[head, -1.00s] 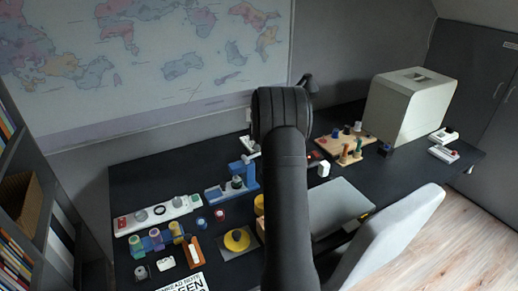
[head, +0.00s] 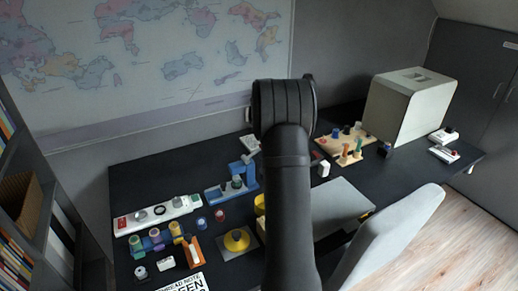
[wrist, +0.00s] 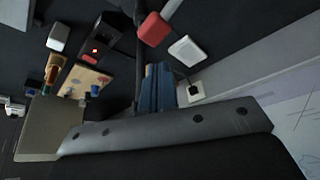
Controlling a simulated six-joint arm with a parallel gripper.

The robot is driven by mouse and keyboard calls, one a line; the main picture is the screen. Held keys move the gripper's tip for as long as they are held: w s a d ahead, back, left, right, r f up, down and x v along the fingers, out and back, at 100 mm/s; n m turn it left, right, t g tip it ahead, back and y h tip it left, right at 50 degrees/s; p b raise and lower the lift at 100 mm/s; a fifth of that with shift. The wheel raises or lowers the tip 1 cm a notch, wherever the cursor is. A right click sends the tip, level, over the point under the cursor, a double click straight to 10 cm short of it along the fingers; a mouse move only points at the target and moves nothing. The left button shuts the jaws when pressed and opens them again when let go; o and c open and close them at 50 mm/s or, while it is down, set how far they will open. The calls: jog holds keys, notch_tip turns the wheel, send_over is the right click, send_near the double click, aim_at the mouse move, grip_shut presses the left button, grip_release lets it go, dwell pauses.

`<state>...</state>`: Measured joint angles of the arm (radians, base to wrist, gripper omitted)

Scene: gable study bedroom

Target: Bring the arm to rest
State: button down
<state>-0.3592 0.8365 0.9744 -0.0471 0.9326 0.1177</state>
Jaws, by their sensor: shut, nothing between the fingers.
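My arm (head: 289,200) stands up through the middle of the head view, its rounded joint at the top in front of the wall. It hides part of the desk, and my gripper is hidden behind it there.
A pale chair (head: 385,240) stands in front. Space above the desk looks open.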

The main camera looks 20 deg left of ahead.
jog(key=shift+r, duration=0.6)
jog(key=shift+f, duration=0.1)
jog(key=shift+f, duration=2.7)
jog(key=c, duration=1.7)
grip_release()
jog(key=shift+s+a, duration=0.1)
jog(key=o, duration=1.7)
jog(key=s+a+r+m, duration=0.2)
jog(key=s+a+m, duration=0.2)
jog(key=s, duration=0.4)
jog(key=shift+s+a+r+m, duration=0.25)
jog(key=shift+s+a+m, duration=0.15)
jog(key=shift+m, duration=0.4)
jog(key=s+a+r+m, duration=0.25)
jog(key=s+m, duration=0.35)
jog(key=s, duration=0.4)
jog(key=s+x, duration=0.1)
jog(key=x, duration=0.9)
jog(key=shift+w+f+m, duration=0.2)
jog(key=shift+f+m, duration=0.2)
jog(key=shift+f, duration=0.05)
